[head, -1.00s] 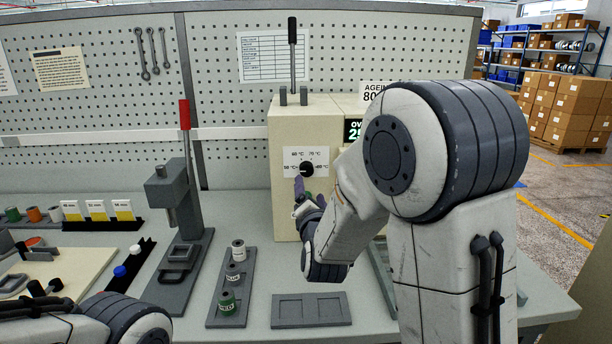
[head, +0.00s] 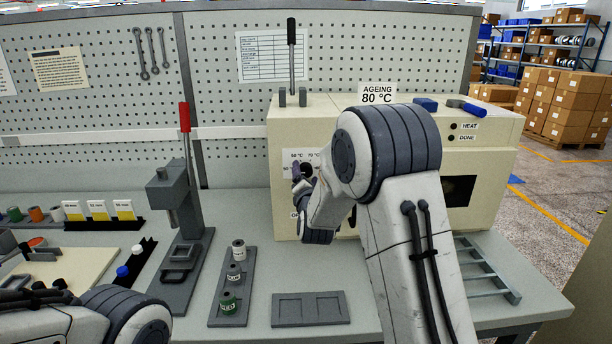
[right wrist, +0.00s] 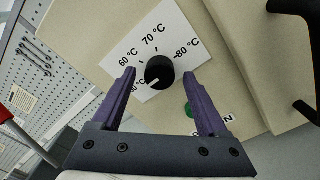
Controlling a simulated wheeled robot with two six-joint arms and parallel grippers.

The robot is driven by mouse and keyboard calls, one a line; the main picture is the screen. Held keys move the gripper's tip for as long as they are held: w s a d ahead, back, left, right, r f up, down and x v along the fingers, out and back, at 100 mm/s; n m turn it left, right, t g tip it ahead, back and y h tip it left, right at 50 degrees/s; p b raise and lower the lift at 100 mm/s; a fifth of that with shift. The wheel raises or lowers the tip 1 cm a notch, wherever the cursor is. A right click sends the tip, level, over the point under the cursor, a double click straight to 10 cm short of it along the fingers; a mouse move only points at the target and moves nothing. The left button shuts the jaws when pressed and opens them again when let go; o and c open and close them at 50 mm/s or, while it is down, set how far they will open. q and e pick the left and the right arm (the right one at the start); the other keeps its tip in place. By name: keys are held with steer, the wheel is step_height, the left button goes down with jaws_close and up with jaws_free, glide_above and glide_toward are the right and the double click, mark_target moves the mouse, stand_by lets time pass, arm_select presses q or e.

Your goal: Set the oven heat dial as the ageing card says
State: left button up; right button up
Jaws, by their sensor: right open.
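The ageing card (head: 377,94) on top of the oven reads 80 °C. The black heat dial (right wrist: 158,72) sits on a white scale plate marked 50 to 80 °C. Its white mark points toward the 50 °C label, which a finger partly covers. In the head view the dial (head: 307,168) is partly hidden by my right gripper (head: 298,176). In the right wrist view my right gripper (right wrist: 158,95) is open, with one purple finger on each side of the dial, and not closed on it. My left arm shows at the lower left; its gripper is out of view.
The cream oven (head: 490,140) stands at the back right. A green button (right wrist: 189,109) sits below the dial.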

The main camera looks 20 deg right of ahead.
jaws_close()
